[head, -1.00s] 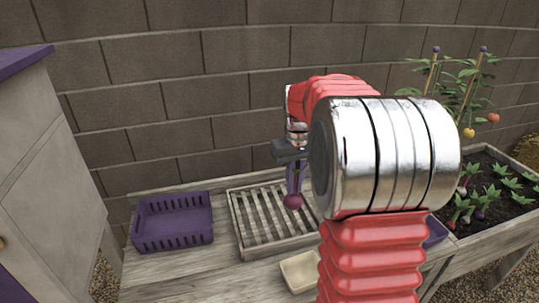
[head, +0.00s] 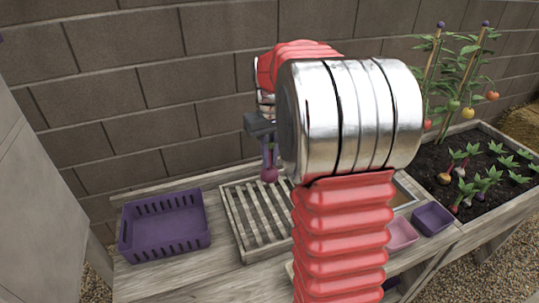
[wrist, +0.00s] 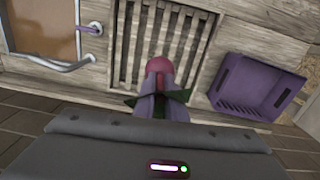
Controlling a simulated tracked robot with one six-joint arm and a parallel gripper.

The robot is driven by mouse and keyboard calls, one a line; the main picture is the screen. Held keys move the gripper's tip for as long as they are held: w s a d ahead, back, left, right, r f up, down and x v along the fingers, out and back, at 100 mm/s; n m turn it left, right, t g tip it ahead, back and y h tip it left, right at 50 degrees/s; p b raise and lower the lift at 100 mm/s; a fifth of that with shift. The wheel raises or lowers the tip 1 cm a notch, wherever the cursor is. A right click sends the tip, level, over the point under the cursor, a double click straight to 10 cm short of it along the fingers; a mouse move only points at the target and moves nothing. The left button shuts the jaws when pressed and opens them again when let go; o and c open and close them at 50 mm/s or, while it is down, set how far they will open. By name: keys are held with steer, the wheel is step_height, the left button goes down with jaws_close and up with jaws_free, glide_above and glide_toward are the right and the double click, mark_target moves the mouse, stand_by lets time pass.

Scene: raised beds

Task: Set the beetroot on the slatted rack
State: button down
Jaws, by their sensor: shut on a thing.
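The beetroot (head: 269,175) is a round dark-pink root hanging below my gripper (head: 266,150). My gripper is shut on it near its green leaves. In the wrist view the beetroot (wrist: 159,66) shows beyond the purple fingers (wrist: 160,100), with leaves sticking out on both sides. The slatted rack (head: 233,212) is a pale wooden tray of slats on the bench; in the wrist view the rack (wrist: 122,50) lies behind the beetroot. The beetroot appears above the rack's far part, and the height between them is hard to judge. My arm hides the rack's right side.
A purple slotted crate (head: 165,228) stands left of the rack. Pink (head: 401,234) and purple (head: 433,218) bins sit to the right, near a planted soil bed (head: 455,165). A basin with a metal tap (wrist: 62,65) shows in the wrist view. A block wall (head: 180,90) stands behind.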

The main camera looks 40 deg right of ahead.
mark_target(271, 181)
steer(key=shift+s+d, duration=0.15)
steer(key=shift+f, duration=0.1)
steer(key=shift+f, duration=4.75)
steer(key=c, duration=1.7)
jaws_free()
steer(key=shift+r, duration=5)
